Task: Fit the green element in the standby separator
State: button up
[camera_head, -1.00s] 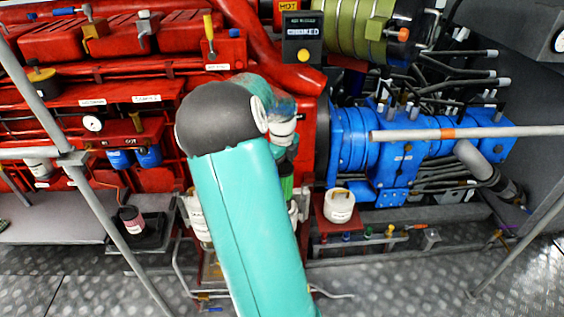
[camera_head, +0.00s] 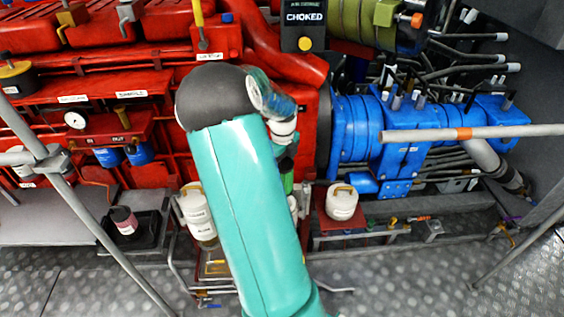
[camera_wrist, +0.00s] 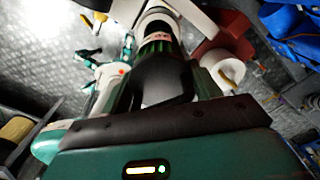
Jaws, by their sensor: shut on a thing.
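The green element (camera_head: 287,180) shows as a narrow strip beside my arm in the head view. In the wrist view the green element (camera_wrist: 157,46) sits between the dark fingers of my gripper (camera_wrist: 162,64), which is shut on it. A white separator bowl (camera_head: 198,213) with labels stands left of my arm. Another white vessel (camera_head: 293,207) is mostly hidden behind my arm, below the element. I cannot tell from the labels which is the standby one. Whether the element touches anything below is hidden.
A white pot with a tan handle (camera_head: 342,202) stands on a red plate (camera_head: 352,224) to the right. Grey rails (camera_head: 65,195) cross in front. A blue pump (camera_head: 395,150) stands right.

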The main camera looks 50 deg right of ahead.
jog(key=shift+w+a, duration=0.1)
jog(key=shift+a, duration=0.1)
jog(key=shift+f, duration=2.9)
notch_tip(320, 180, down, 11)
dwell(3.7)
jog(key=o, duration=1.6)
jog(key=shift+c, duration=0.2)
